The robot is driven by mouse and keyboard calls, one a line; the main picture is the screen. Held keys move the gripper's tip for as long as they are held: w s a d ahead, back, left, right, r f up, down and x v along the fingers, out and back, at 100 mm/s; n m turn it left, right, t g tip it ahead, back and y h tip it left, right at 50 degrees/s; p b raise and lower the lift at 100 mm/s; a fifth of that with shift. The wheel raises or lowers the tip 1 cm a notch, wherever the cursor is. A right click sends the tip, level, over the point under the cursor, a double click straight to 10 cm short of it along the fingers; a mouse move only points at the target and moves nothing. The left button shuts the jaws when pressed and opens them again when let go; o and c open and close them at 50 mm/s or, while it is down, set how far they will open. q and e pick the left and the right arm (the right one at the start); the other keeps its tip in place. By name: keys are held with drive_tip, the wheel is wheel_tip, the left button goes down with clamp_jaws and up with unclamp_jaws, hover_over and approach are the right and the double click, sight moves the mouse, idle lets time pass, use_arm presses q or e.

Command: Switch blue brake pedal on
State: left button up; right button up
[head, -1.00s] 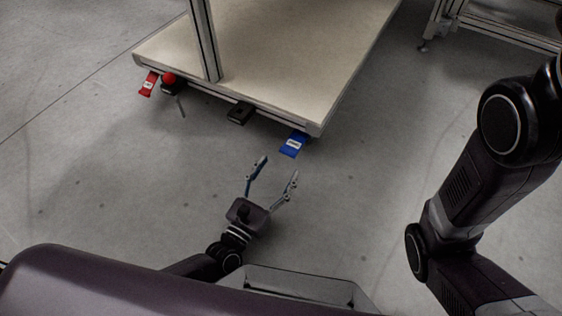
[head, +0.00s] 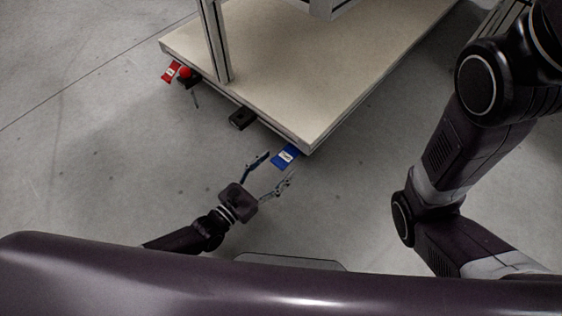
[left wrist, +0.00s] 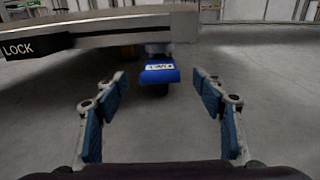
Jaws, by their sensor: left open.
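The blue brake pedal (head: 286,156) sticks out from under the near right corner of the cart's wooden deck. It has a white label. In the left wrist view the blue pedal (left wrist: 159,75) is ahead, centred between the fingers and a little beyond them. My left gripper (head: 279,168) is open and empty, its fingertips close to the pedal. In the left wrist view the open fingers (left wrist: 161,88) stand on both sides, apart from the pedal. My right arm shows at the right, but its gripper is not in view.
The wooden deck (head: 300,75) overhangs the pedals. A red pedal (head: 171,71), a red knob (head: 185,72) and a black block (head: 241,118) line its front edge. A LOCK plate (left wrist: 32,46) shows in the left wrist view. The grey floor (head: 100,170) at left is clear.

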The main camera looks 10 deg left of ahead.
sight(287, 155)
use_arm(q)
drive_tip(key=shift+b+x, duration=0.35)
drive_tip(key=shift+x, duration=1)
clamp_jaws()
